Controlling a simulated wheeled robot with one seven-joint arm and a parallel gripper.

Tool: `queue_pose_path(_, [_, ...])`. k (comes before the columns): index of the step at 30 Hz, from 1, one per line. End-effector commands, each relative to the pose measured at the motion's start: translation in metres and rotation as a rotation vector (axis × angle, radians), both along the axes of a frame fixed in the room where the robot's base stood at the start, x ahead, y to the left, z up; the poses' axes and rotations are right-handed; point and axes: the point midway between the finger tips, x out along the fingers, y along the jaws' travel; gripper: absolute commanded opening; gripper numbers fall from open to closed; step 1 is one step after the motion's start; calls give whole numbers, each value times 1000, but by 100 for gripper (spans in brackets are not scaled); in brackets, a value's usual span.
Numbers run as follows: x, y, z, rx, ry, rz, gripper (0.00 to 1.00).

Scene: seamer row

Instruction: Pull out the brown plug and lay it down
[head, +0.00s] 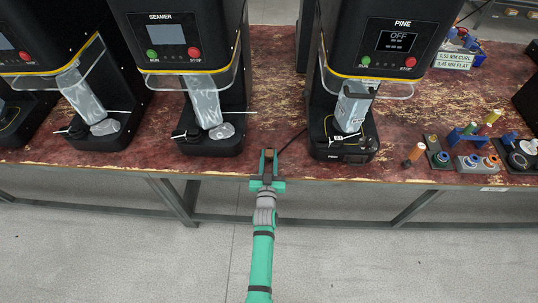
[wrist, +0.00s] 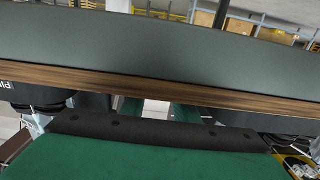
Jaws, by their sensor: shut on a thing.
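My gripper (head: 268,160), with green jaws, is at the front edge of the table, left of the PINE machine (head: 347,130). It is shut on the brown plug (head: 269,153), a small block showing between the fingertips. A thin black cable (head: 292,141) runs from near the plug toward the PINE machine's base. In the wrist view a brown strip (wrist: 150,89) crosses the picture, close behind my green finger with its black pad. I cannot tell whether the plug touches the table. No socket can be made out. The PINE display reads OFF.
The SEAMER machine (head: 190,70) stands to the left, with another machine beyond it. Bare worn red tabletop (head: 274,105) lies between SEAMER and PINE. Coloured spools (head: 414,153) and small fixtures (head: 475,162) sit right of PINE. Grey floor lies in front.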

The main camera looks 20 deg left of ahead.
Motion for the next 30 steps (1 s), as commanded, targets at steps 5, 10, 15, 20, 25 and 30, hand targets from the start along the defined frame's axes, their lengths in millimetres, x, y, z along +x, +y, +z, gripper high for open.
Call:
queue_pose_path(5, [0, 0, -2, 1, 0, 0, 0])
queue_pose_path(10, [0, 0, -2, 1, 0, 0, 0])
queue_pose_path(15, [0, 0, -2, 0, 0, 0, 49])
queue_pose_path(20, [0, 0, -2, 0, 0, 0, 49])
queue_pose_path(25, [-1, 0, -2, 1, 0, 0, 49])
queue_pose_path(30, [-6, 1, -1, 3, 0, 2, 49])
